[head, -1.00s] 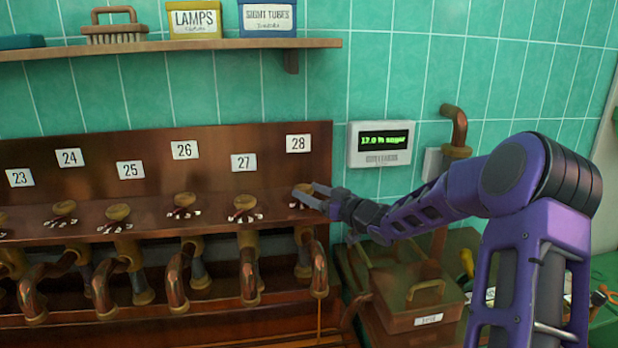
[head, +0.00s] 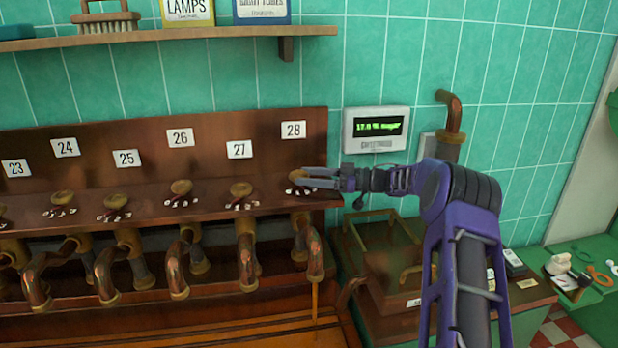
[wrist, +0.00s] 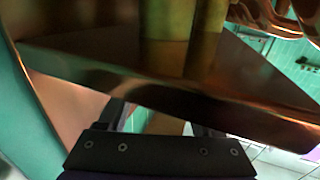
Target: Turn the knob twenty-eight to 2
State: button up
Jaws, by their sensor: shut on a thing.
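Knob twenty-eight (head: 299,175) is a small brass knob on the copper ledge under the white 28 plate (head: 293,130). White dial figures show in part beside it; its setting is too small to read. My gripper (head: 318,178) reaches in from the right, level with the knob, and is shut on it. The fingers cover part of the knob. In the wrist view, my gripper (wrist: 160,120) lies behind the copper ledge (wrist: 170,75), which hides the fingertips and most of the knob. A thin stream (head: 315,300) falls from the spout (head: 314,260) below knob twenty-eight.
Knob twenty-seven (head: 241,189) stands to the left, with more knobs beyond it. A wall display (head: 376,129) with green text hangs above my arm. A wooden shelf (head: 170,43) runs above. A lidded box (head: 390,265) stands at the lower right.

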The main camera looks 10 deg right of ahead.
jog(key=shift+r, duration=0.1)
dwell(0.4)
jog(key=o, duration=1.4)
jog(key=shift+c, duration=0.2)
jog(key=v, duration=1.7)
jog(key=shift+w+d+b, duration=0.15)
jog(key=shift+d+b, duration=0.1)
jog(key=shift+b, duration=0.1)
jog(key=shift+a, duration=0.1)
